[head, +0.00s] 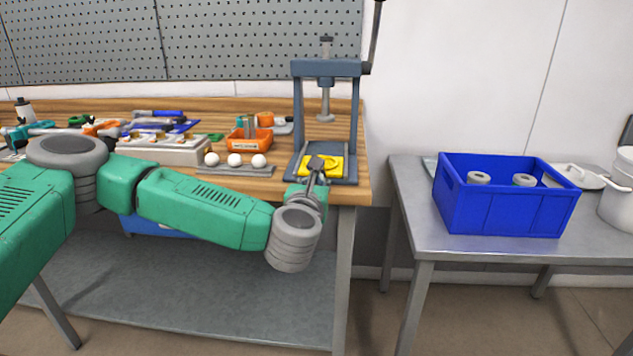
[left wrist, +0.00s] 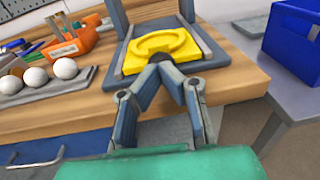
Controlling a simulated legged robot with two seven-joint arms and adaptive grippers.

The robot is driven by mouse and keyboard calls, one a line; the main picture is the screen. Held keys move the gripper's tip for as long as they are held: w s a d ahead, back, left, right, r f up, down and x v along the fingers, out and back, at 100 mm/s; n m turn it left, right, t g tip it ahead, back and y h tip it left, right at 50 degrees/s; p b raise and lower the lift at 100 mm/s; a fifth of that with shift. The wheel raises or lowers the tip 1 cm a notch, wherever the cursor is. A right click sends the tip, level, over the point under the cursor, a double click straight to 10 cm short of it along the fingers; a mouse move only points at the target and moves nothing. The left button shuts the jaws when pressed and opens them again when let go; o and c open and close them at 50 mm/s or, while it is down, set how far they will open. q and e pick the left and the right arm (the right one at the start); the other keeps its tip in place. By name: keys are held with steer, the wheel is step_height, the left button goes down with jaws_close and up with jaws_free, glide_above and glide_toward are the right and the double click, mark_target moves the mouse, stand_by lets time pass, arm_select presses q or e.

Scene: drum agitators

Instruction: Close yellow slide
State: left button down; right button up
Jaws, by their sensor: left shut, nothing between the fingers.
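The yellow slide (head: 331,166) sits on the base of a grey-blue press (head: 298,115) at the right end of the wooden bench. It also shows in the left wrist view (left wrist: 160,50), with a round recess in its top. My left gripper (head: 317,163) is at the front edge of the slide. In the left wrist view my left gripper (left wrist: 160,68) has its fingertips together at the slide's near edge, with nothing between them. Whether they touch the slide is hard to tell. The right gripper is not in view.
White balls (head: 234,160) sit in a grey holder left of the press, near an orange bin (head: 250,140). A blue crate (head: 507,213) with white-and-grey cylinders stands on the grey table (head: 420,246) at right. A gap separates the bench (head: 349,190) from this table.

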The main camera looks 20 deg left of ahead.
arm_select(q)
steer(key=b+x, duration=0.2)
steer(key=x, duration=0.5)
steer(key=shift+w+a+r+b, duration=0.15)
steer(key=shift+w+a+b, duration=0.1)
steer(key=shift+w+b, duration=0.05)
steer(key=shift+r, duration=0.1)
